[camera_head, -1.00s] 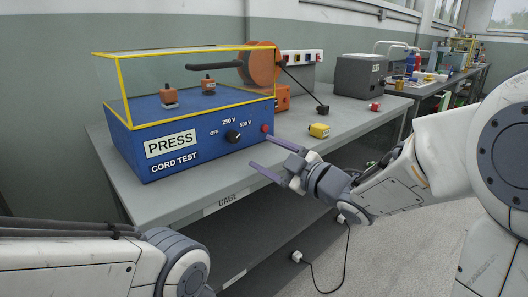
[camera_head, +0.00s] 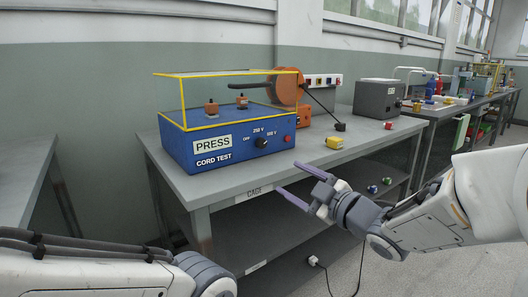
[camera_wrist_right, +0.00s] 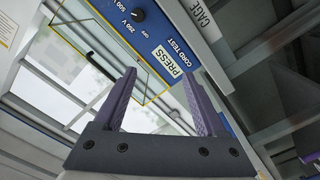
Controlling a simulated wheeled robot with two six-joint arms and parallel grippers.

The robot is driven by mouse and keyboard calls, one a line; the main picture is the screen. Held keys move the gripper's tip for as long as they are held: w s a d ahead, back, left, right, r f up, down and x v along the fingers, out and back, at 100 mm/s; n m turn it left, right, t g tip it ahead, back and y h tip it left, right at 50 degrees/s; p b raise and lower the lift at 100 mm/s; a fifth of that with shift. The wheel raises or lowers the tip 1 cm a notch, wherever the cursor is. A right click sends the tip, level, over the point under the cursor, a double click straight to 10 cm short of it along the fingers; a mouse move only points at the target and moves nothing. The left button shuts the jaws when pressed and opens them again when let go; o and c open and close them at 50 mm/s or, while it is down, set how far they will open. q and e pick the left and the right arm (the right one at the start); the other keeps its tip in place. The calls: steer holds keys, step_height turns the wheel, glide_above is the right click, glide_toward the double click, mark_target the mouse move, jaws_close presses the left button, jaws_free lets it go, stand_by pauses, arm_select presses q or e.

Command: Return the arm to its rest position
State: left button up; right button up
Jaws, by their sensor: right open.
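My right gripper (camera_head: 302,185) is open and empty in front of the grey bench's front edge, with its arm coming in from the right. Its two purple fingers also show apart in the right wrist view (camera_wrist_right: 158,105), with nothing between them. The blue cord test box (camera_head: 228,145) with a clear yellow-edged cover stands on the bench, apart from the gripper and behind it. Its label and dial also show in the right wrist view (camera_wrist_right: 172,40). My left arm comes in at the lower left; its gripper is out of view.
The grey bench (camera_head: 200,187) has a lower shelf with small items. A yellow block (camera_head: 333,143), a small red block (camera_head: 388,125), an orange reel (camera_head: 288,88) and a grey box (camera_head: 378,98) stand on it. Another bench (camera_head: 22,175) is at the left. Open floor lies at the lower right.

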steer(key=s+a+f+m+g+h, duration=0.3)
steer(key=s+f+m+g+h, duration=0.45)
steer(key=s+f, duration=0.65)
steer(key=s+f+m+g+h, duration=0.15)
steer(key=s+g, duration=0.25)
steer(key=s, duration=0.5)
steer(key=s+f+g+h, duration=0.1)
steer(key=s+f+g, duration=0.2)
steer(key=s, duration=0.5)
arm_select(q)
step_height(320, 180, up, 36)
steer(key=p, duration=3.6)
steer(key=shift+s, duration=0.3)
arm_select(e)
step_height(320, 180, up, 36)
steer(key=shift+s+d+f, duration=0.2)
steer(key=shift+d, duration=0.2)
